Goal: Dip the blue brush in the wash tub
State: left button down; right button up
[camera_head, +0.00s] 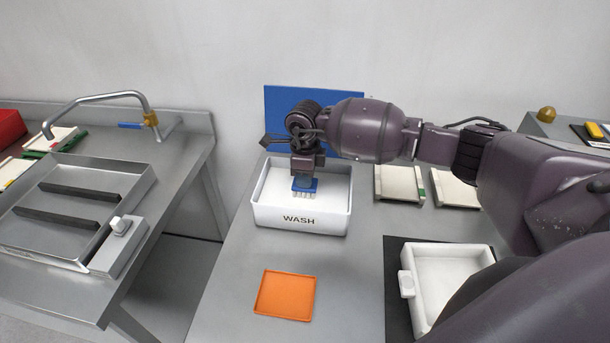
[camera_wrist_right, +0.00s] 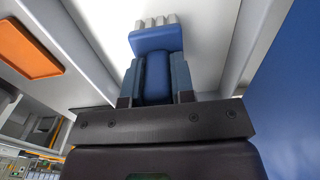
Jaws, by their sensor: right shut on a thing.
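The blue brush (camera_head: 305,184) has a blue head and pale bristles pointing down in the head view. My right gripper (camera_head: 306,172) is shut on its blue handle. The brush is inside the outline of the white wash tub (camera_head: 300,220), which is marked WASH. I cannot tell how far the bristles are from the tub floor. In the right wrist view the gripper fingers (camera_wrist_right: 156,82) close on both sides of the handle, and the brush head (camera_wrist_right: 157,38) shows beyond them against the white tub (camera_wrist_right: 205,30). My left gripper is not in view.
An orange mat (camera_head: 285,295) lies in front of the tub. A blue panel (camera_head: 280,115) stands behind it. A white tray (camera_head: 450,270) on a black mat and pale blocks (camera_head: 398,183) are to the right. A metal sink unit (camera_head: 85,200) stands left, across a gap.

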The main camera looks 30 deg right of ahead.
jog(key=shift+r, duration=0.3)
jog(key=shift+r+p, duration=0.85)
jog(key=shift+r, duration=0.3)
jog(key=shift+r+p, duration=0.7)
jog(key=shift+r, duration=0.65)
jog(key=shift+r+p, duration=0.3)
jog(key=shift+r, duration=0.35)
